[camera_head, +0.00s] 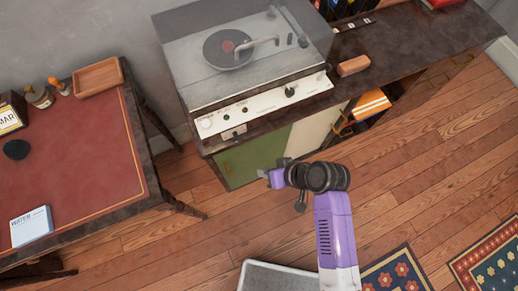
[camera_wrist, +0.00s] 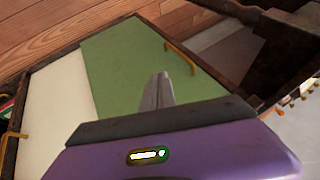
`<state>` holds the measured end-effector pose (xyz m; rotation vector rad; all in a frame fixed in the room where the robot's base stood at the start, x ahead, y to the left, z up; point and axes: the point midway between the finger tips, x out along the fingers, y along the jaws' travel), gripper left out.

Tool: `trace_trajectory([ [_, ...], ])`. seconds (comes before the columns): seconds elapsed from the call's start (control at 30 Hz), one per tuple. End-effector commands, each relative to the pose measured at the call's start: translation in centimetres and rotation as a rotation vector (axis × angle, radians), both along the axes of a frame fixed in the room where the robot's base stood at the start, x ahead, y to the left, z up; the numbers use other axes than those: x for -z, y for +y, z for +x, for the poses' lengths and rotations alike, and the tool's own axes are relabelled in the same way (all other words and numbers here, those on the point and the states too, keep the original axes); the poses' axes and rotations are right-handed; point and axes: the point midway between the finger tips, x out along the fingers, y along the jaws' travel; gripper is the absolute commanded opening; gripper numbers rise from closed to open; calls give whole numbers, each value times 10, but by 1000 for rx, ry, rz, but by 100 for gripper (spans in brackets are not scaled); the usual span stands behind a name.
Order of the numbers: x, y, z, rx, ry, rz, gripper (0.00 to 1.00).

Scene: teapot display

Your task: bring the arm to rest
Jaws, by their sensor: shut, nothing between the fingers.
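My gripper (camera_head: 268,174) is at the end of my purple and black arm, over the wooden floor in front of the low cabinet (camera_head: 262,152). Its fingers are closed together with nothing between them; the closed fingers (camera_wrist: 158,92) also show in the wrist view, pointing toward the green cabinet door (camera_wrist: 145,70). I cannot tell how far the fingertips are from that door.
A record player (camera_head: 240,60) and a brown block (camera_head: 353,66) sit on the cabinet. A red-topped table (camera_head: 75,165) stands at left with a tray (camera_head: 98,77), bottles and a blue-white box (camera_head: 31,226). Wooden floor (camera_head: 405,165) is clear at right; patterned rugs (camera_head: 398,275) lie lower right.

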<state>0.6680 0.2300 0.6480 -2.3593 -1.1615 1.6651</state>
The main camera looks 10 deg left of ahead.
Motion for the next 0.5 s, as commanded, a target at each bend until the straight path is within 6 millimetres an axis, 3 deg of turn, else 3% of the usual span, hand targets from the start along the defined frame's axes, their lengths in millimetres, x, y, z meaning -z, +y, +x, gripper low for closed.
trace_trajectory([
  [0.27,-6,-3,6,30,-14,8,0],
  [0.37,-15,-5,30,97,-85,16,0],
  [0.5,-45,-19,68,240,-252,37,0],
])
